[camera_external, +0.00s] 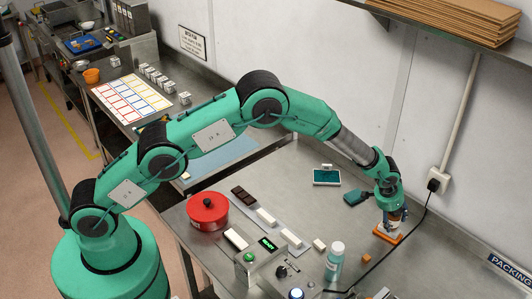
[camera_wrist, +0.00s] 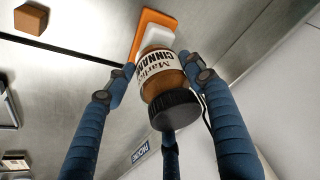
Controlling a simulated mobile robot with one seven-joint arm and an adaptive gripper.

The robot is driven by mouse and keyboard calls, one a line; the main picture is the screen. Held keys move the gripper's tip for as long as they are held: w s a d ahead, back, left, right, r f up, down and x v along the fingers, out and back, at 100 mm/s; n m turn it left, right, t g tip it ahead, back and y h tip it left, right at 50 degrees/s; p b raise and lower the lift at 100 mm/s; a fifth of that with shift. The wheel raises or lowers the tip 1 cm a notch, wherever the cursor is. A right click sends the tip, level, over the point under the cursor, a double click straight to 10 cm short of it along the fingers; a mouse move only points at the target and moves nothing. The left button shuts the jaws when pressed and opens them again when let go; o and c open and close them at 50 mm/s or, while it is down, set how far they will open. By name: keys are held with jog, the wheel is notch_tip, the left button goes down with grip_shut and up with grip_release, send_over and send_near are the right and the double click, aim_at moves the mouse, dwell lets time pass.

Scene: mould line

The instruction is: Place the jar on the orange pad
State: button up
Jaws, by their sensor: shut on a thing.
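The jar (camera_wrist: 168,78) has a brown body, a white label reading in part "CINNA" and a black lid. My gripper (camera_wrist: 160,72) is shut on it, with blue fingers on both sides of the body. The lid points toward the wrist camera. The orange pad (camera_wrist: 149,20) lies just beyond the jar's far end, with a white piece (camera_wrist: 157,33) on it. In the external view, my gripper (camera_external: 392,213) is directly over the orange pad (camera_external: 386,237). The jar is mostly hidden there, and I cannot tell whether it touches the pad.
A teal bottle (camera_external: 335,260) and a small brown-orange cube (camera_external: 367,257) stand left of the pad. A black cable (camera_external: 409,240) runs close by on the right to a wall socket. A red pot (camera_external: 207,212) and a control box (camera_external: 262,262) are farther left. Bare metal lies right of the pad.

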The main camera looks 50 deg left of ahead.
jog(key=shift+f, duration=0.1)
jog(key=o, duration=1.4)
jog(key=shift+r, duration=0.4)
jog(key=shift+b+v, duration=0.4)
jog(key=shift+v, duration=5.3)
